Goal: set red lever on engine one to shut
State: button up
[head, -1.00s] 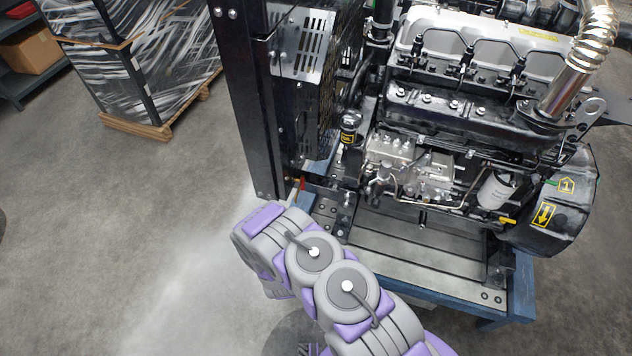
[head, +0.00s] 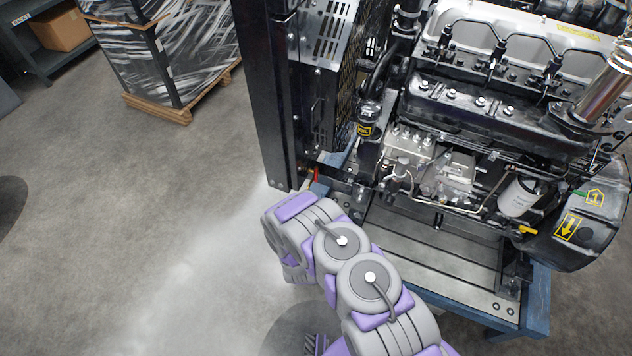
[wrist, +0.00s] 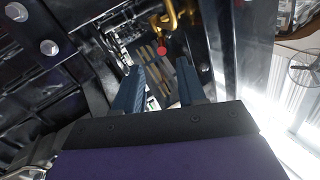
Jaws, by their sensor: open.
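Engine one (head: 455,110) stands on a blue-framed stand, with a yellow "1" label on its right end. The red lever (head: 317,175) shows small and upright at the stand's left corner, beside the foot of a black post. In the wrist view a round red end (wrist: 162,51), seemingly the lever's, shows below a brass fitting (wrist: 168,18). My gripper (wrist: 158,78) is open and empty, its two blue fingers pointing towards the red end, which appears between and beyond the tips. The fingers are hidden behind my arm in the head view. I cannot tell the exact gap.
The black post (head: 268,100) and radiator guard rise close to the lever. The blue stand (head: 535,300) edges the right front. A wrapped crate on a wooden pallet (head: 185,108) and a shelf with a cardboard box (head: 60,32) stand at the back left. The left floor is clear.

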aim_at(316, 177)
jog(key=w+b, duration=0.1)
jog(key=w, duration=0.4)
jog(key=w+b, duration=0.1)
jog(key=w, duration=0.2)
jog(key=shift+w+a+f+b, duration=0.15)
jog(key=shift+w+a+b, duration=0.05)
jog(key=shift+a+b, duration=0.2)
jog(key=shift+w+d, duration=0.1)
jog(key=shift+w, duration=0.3)
grip_shut()
